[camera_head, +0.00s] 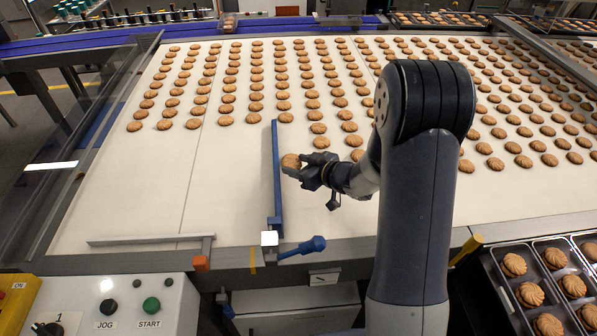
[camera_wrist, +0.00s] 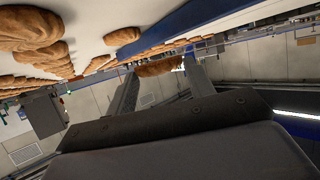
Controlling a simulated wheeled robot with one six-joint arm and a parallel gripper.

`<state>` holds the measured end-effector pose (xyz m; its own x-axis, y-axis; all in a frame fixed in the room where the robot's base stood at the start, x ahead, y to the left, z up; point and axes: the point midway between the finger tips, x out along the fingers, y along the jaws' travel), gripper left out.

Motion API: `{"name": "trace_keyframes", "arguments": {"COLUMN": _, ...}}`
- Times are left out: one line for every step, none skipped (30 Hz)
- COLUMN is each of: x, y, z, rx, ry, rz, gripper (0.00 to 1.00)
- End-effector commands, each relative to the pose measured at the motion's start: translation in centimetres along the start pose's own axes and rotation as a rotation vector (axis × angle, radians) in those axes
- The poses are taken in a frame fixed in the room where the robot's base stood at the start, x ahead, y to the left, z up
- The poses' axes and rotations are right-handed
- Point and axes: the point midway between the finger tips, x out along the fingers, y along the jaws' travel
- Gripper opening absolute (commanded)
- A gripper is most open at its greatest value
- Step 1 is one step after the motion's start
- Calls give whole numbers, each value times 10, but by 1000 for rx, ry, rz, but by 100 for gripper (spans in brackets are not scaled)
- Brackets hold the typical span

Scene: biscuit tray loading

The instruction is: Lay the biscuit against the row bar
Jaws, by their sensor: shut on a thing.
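The row bar is a long blue bar (camera_head: 277,160) lying across the pale belt, with a blue handle (camera_head: 303,248) at its near end. My gripper (camera_head: 297,170) is just right of the bar, shut on a round brown biscuit (camera_head: 290,161). That biscuit is close beside the bar's right side; I cannot tell whether it touches the bar or the belt. In the wrist view, the biscuit (camera_wrist: 158,67) sits between my fingertips, and a blue strip (camera_wrist: 195,20), seemingly the bar, shows above it.
Many biscuits lie in rows on the belt (camera_head: 150,190), some just right of the bar (camera_head: 321,142). The belt left of the bar is bare at the near end. A grey rail (camera_head: 150,239) lies there. A control box (camera_head: 125,312) and dark biscuit trays (camera_head: 505,285) stand in front.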

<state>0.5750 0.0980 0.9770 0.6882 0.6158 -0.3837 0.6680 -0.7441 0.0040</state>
Motion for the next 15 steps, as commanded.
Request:
{"name": "trace_keyframes", "arguments": {"x": 3, "y": 0, "z": 8, "rx": 4, "ry": -3, "rz": -1, "gripper": 42}}
{"name": "trace_keyframes", "arguments": {"x": 5, "y": 0, "z": 12, "rx": 4, "ry": -3, "rz": -2, "gripper": 42}}
{"name": "trace_keyframes", "arguments": {"x": 7, "y": 0, "z": 16, "rx": 4, "ry": -3, "rz": -1, "gripper": 42}}
{"name": "trace_keyframes", "arguments": {"x": 8, "y": 0, "z": 18, "rx": 3, "ry": -2, "rz": -1, "gripper": 42}}
{"name": "trace_keyframes", "arguments": {"x": 8, "y": 0, "z": 20, "rx": 3, "ry": -2, "rz": -1, "gripper": 42}}
{"name": "trace_keyframes", "arguments": {"x": 9, "y": 0, "z": 22, "rx": 2, "ry": -1, "rz": -1, "gripper": 42}}
{"name": "trace_keyframes", "arguments": {"x": 10, "y": 0, "z": 23, "rx": 2, "ry": -1, "rz": -1, "gripper": 42}}
{"name": "trace_keyframes", "arguments": {"x": 10, "y": 0, "z": 23, "rx": 1, "ry": 0, "rz": 0, "gripper": 42}}
{"name": "trace_keyframes", "arguments": {"x": 10, "y": 0, "z": 23, "rx": 0, "ry": 0, "rz": 0, "gripper": 42}}
{"name": "trace_keyframes", "arguments": {"x": 10, "y": 0, "z": 23, "rx": 0, "ry": 0, "rz": 0, "gripper": 42}}
{"name": "trace_keyframes", "arguments": {"x": 10, "y": 0, "z": 23, "rx": 0, "ry": 0, "rz": 0, "gripper": 42}}
{"name": "trace_keyframes", "arguments": {"x": 10, "y": 0, "z": 23, "rx": 0, "ry": 0, "rz": 0, "gripper": 42}}
{"name": "trace_keyframes", "arguments": {"x": 10, "y": 0, "z": 23, "rx": 0, "ry": 0, "rz": 0, "gripper": 42}}
{"name": "trace_keyframes", "arguments": {"x": 10, "y": 0, "z": 23, "rx": 0, "ry": 0, "rz": 0, "gripper": 42}}
{"name": "trace_keyframes", "arguments": {"x": 10, "y": 0, "z": 24, "rx": 0, "ry": 0, "rz": 0, "gripper": 42}}
